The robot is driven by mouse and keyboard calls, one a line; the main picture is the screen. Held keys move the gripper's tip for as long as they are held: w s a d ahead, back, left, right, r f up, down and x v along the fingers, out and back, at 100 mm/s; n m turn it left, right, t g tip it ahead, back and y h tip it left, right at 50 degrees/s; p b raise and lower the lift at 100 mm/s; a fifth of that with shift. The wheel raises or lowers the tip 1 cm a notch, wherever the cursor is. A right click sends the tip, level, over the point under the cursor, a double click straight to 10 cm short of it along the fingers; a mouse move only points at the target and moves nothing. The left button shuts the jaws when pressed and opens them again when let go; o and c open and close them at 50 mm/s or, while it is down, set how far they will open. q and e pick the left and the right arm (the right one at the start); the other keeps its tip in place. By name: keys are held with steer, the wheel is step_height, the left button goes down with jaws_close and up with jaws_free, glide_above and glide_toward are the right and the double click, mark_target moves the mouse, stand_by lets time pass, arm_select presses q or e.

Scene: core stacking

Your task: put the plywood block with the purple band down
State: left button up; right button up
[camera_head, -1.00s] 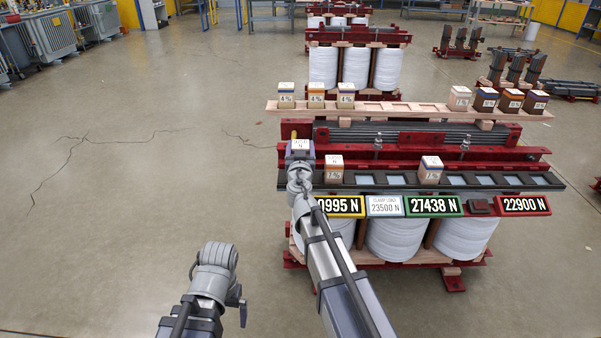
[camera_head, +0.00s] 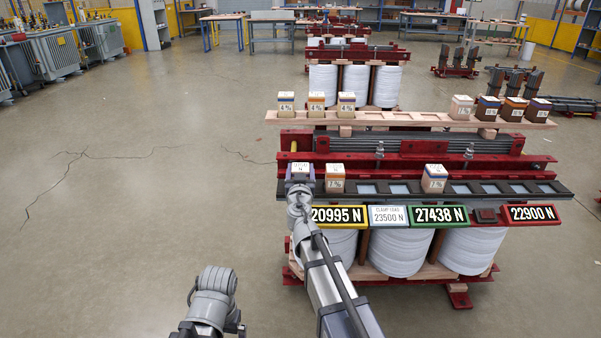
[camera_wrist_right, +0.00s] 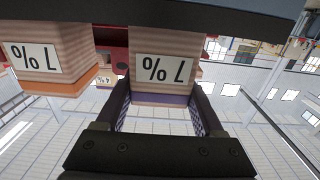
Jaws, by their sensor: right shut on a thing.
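The plywood block with the purple band (camera_wrist_right: 165,68) is between the fingers of my right gripper (camera_wrist_right: 158,112) in the right wrist view, where the picture is upside down. Its label reads 7 %. The gripper is shut on it. In the head view the block (camera_head: 300,168) is upright at the left end of the dark slotted rail (camera_head: 567,194). Its lower end is hidden behind the rail's edge, so I cannot tell whether it touches the slot floor. My left arm shows at the bottom, but its gripper is not visible.
An orange-banded block (camera_head: 335,179) stands close to the right of the held block. A blue-banded block (camera_head: 434,179) stands farther along the rail, with empty slots around it. A wooden shelf (camera_head: 400,117) behind holds several blocks. Number plates (camera_head: 437,215) hang in front.

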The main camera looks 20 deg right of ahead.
steer(key=shift+f, duration=0.2)
steer(key=o, duration=1.6)
steer(key=shift+r, duration=0.15)
steer(key=shift+r, duration=0.15)
steer(key=v, duration=1.2)
